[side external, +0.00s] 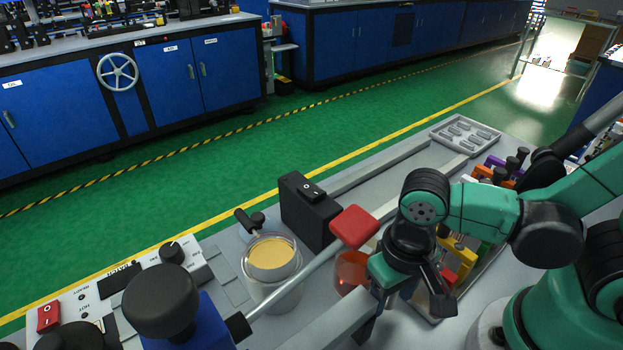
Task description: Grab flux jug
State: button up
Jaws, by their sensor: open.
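A translucent orange vessel (351,272), which may be the flux jug, stands on the grey bench just left of my gripper. My gripper and a red block partly hide it, and no label or handle can be made out. My gripper (406,308) points down with its fingers apart. Its left finger is close to the vessel; I cannot tell whether they touch. A round pot (272,258) with tan contents stands farther left, clear of my gripper.
Coloured tools (465,251) crowd the tray on the right. A grey compartment tray (465,135) lies at the far end.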

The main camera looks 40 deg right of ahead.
jog(key=shift+f, duration=0.1)
grip_shut()
dwell(1.5)
